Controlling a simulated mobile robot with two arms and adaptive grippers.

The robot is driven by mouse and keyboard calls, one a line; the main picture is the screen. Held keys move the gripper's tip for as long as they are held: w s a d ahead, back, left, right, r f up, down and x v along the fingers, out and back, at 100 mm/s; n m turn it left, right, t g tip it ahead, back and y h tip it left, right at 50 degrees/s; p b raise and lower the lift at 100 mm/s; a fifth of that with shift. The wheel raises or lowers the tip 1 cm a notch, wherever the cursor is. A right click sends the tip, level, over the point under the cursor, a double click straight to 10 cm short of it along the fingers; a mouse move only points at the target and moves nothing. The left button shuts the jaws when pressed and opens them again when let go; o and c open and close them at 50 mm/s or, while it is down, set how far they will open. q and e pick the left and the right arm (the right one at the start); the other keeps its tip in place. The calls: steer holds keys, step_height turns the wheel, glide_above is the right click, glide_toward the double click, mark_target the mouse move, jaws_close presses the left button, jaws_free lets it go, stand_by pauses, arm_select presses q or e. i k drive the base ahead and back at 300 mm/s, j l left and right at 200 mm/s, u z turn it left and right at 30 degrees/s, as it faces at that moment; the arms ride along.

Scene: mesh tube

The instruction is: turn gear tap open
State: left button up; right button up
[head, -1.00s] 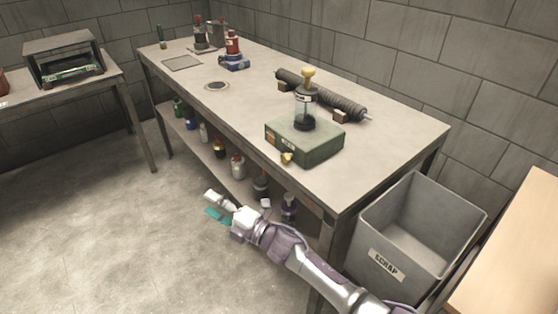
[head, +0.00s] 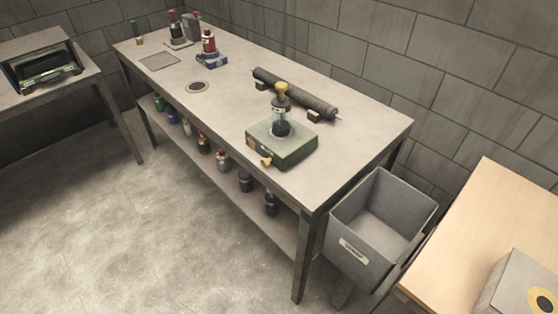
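A green box (head: 291,149) sits on the long grey workbench. A dark and clear cylinder topped by a yellow knob (head: 282,88) stands upright on it. A small yellow tap-like part (head: 266,161) sticks out low on the box's front left side. I cannot tell whether this is the gear tap or how far it is turned. Neither of my grippers is in view.
The grey workbench (head: 350,135) also holds a dark ribbed tube (head: 300,97) on supports and a red-and-blue device (head: 210,50). A grey bin (head: 350,252) stands by its right end. A wooden table (head: 470,225) with a pale box (head: 520,287) is at right.

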mark_target(265, 162)
steer(key=z, duration=0.4)
steer(key=i+j+z, duration=0.1)
steer(key=z, duration=0.35)
steer(key=j+z, duration=0.15)
steer(key=z, duration=0.25)
steer(key=j+z, duration=0.1)
steer(key=z, duration=0.35)
steer(key=j+z, duration=0.1)
steer(key=z, duration=0.3)
steer(key=j+z, duration=0.15)
steer(key=z, duration=0.3)
steer(key=k+j+z, duration=0.2)
steer(key=j+z, duration=0.2)
steer(key=k+j+z, duration=0.25)
steer(key=j+z, duration=0.2)
steer(key=j, duration=0.15)
steer(key=k+j+z, duration=0.4)
steer(key=i, duration=0.05)
